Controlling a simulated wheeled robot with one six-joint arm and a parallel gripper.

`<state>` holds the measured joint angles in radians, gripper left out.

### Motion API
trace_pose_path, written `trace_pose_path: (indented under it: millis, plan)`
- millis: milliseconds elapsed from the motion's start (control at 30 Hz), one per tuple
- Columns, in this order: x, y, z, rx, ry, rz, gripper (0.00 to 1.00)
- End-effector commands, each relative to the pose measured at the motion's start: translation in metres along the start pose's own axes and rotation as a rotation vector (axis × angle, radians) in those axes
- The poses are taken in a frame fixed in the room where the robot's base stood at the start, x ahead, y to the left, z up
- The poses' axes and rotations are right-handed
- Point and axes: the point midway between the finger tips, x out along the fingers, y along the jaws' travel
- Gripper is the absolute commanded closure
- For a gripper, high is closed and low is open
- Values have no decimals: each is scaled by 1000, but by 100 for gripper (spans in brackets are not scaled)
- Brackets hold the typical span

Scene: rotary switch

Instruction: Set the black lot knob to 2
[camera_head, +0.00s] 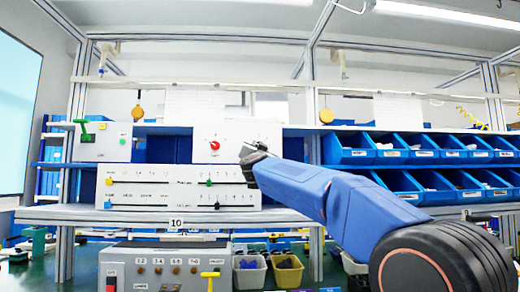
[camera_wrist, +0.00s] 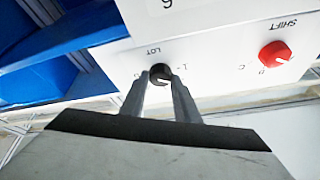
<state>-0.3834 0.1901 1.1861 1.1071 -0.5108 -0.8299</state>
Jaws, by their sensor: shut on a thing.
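The black lot knob (camera_wrist: 160,72) is a small round knob on a white panel, under the printed word LOT in the wrist view. A light mark shows on its face, pointing roughly to the lower right in that view. A printed 1 stands to its right; a 2 is not readable. My gripper (camera_wrist: 158,81) has its two grey fingers on either side of the knob, shut on it. In the head view my gripper (camera_head: 253,155) is against the right part of the white panel box and hides the knob.
A red shift knob (camera_wrist: 274,54) sits on the same panel; it also shows in the head view (camera_head: 214,145). Slider panels (camera_head: 180,186) lie below. Blue bins (camera_head: 380,150) stand on shelves to the right. A lower box (camera_head: 165,268) has several knobs.

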Motion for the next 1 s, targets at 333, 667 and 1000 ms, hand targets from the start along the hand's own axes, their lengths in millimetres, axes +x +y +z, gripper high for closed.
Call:
trace_pose_path:
  millis: [333, 667, 1000]
  plan:
    - [0, -2, 0, 150, 9, 64, 94]
    - [0, -2, 0, 185, 12, 78, 94]
    - [0, -2, 0, 183, 12, 78, 53]
